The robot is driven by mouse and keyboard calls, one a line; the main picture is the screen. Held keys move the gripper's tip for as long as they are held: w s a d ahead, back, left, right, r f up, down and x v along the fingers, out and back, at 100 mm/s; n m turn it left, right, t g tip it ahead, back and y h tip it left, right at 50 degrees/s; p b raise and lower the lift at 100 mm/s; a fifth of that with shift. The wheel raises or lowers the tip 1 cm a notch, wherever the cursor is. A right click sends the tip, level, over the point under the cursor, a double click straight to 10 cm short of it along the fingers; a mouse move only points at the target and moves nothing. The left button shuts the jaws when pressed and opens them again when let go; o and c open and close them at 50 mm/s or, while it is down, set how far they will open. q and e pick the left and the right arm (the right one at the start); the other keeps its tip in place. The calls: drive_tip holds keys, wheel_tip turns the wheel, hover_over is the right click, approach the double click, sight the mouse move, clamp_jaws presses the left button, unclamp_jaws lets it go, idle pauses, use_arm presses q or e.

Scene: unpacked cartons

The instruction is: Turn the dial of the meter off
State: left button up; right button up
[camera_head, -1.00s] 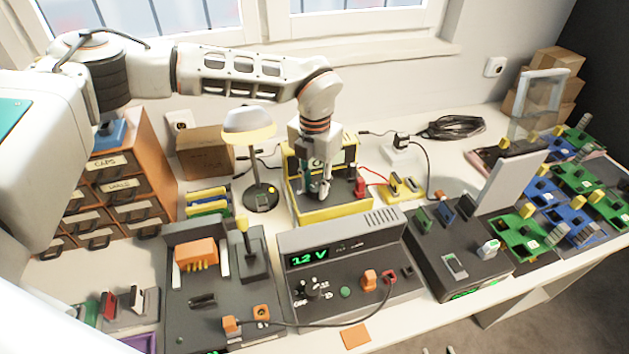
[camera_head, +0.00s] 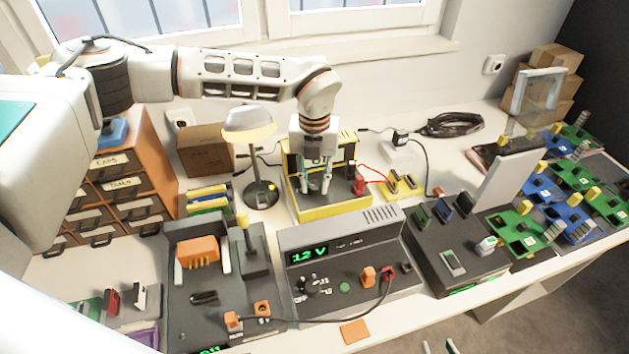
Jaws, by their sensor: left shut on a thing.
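The meter (camera_head: 332,208) is a yellow-framed box with a dark face, standing at the back middle of the bench. My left gripper (camera_head: 317,188) points down at the meter's face, its two fingers side by side. It is shut on the dial, which the fingers hide along with much of the face. The dial's setting cannot be read. Two pale tips at the bottom edge look like my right gripper (camera_head: 438,346); they are apart with nothing visible between them, and the rest is out of frame.
A lamp (camera_head: 249,130) stands left of the meter, and a red plug (camera_head: 360,185) with red wire is at its right. A power supply (camera_head: 345,262) reading 12 V stands in front. Drawers (camera_head: 120,190) are at left; circuit boards (camera_head: 575,177) fill the right.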

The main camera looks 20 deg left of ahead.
sight(315, 185)
use_arm(q)
drive_tip(key=o, duration=1.1)
drive_tip(key=shift+o, duration=0.2)
wheel_tip(315, 185, up, 12)
